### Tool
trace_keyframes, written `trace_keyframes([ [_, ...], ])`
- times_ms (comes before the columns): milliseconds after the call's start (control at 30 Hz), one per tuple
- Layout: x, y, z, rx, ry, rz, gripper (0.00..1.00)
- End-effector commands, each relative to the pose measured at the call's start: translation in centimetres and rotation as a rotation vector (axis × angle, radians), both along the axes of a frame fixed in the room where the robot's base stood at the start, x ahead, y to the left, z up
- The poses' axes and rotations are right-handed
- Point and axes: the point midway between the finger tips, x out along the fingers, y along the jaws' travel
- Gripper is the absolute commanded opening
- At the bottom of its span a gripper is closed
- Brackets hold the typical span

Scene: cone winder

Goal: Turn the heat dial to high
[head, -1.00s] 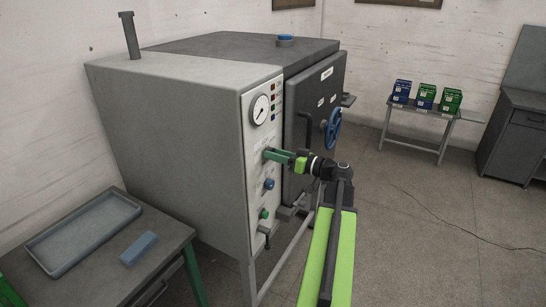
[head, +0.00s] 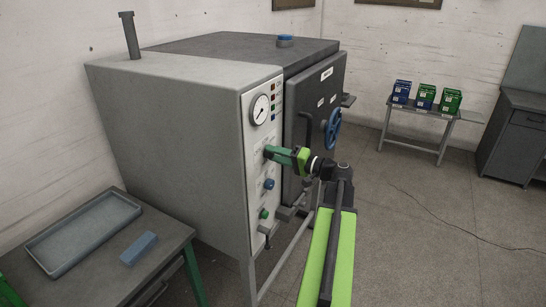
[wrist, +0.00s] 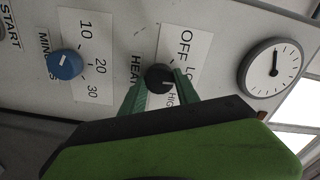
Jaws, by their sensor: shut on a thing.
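The heat dial (wrist: 159,78) is a small dark round knob beside a white label with OFF, LO and HIGH, partly cut off or covered. My gripper (wrist: 160,84) is shut on the dial, with one green finger on either side of it. A short light mark on the dial seems to point toward the HIGH side, but the fingers crowd it and I cannot tell exactly. In the head view my gripper (head: 268,151) reaches the front panel below the gauge, and its jaws hide the dial.
A white gauge (head: 260,109) sits above the dial. The blue minutes dial (head: 268,184) and a green button (head: 263,214) are below. The dark door with a blue handwheel (head: 333,129) stands right. A table with a grey tray (head: 82,236) is at left.

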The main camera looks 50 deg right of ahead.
Motion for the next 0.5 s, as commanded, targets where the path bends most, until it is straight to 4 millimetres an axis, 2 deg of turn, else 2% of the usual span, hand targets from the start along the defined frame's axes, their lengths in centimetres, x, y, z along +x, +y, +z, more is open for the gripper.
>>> trace_keyframes([
  [500,-0.03,-0.23,-0.03,0.477,0.113,-0.006,0.0],
])
